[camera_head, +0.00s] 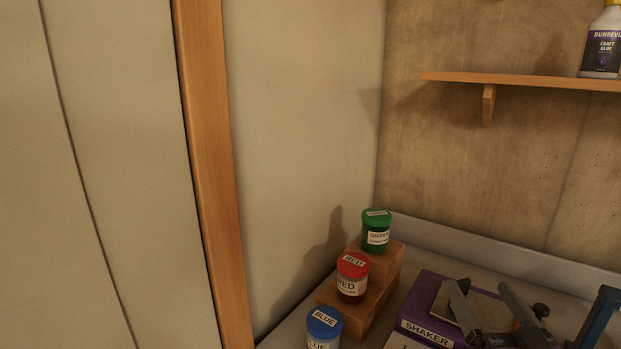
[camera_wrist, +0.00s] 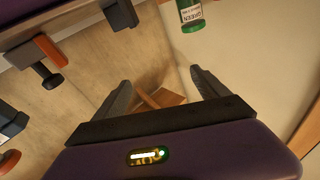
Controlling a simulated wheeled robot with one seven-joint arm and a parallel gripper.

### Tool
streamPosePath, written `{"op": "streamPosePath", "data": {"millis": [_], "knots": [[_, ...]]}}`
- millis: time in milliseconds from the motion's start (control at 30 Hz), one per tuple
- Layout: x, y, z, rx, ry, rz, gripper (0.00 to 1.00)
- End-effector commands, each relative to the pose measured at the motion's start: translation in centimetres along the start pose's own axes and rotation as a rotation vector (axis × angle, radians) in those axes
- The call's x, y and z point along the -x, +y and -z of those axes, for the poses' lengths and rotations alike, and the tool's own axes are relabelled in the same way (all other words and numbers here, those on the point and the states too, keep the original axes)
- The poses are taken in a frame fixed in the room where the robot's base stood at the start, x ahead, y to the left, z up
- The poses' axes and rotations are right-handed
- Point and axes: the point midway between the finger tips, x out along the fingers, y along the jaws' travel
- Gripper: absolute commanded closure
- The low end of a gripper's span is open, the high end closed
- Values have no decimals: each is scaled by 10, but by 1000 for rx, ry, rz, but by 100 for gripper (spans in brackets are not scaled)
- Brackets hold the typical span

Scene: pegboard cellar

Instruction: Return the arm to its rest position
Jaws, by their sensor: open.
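My gripper (camera_wrist: 160,77) is open in the wrist view, with nothing between its two dark grey fingers. Part of the shaker's purple body and dark clamps (camera_wrist: 120,13) shows at the upper left of the wrist view. The green-lidded jar (camera_head: 376,231) stands on the top wooden step; it also shows at the top of the wrist view (camera_wrist: 190,14), apart from my fingers. Most of my arm is out of view.
The red-lidded jar (camera_head: 352,279) stands on a lower wooden step (camera_head: 374,308). The blue-lidded jar (camera_head: 323,328) is in front, cut by the frame edge. A wooden shelf (camera_head: 530,82) on the right wall holds a glue bottle (camera_head: 602,45). Walls bound the bench behind and left.

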Motion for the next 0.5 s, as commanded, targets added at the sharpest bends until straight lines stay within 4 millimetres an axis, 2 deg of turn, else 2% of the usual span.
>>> {"op": "streamPosePath", "data": {"millis": [167,500], "knots": [[42,3,-23,-11,7,-72,16],[165,-14,-65,15,-15,-160,16]]}}
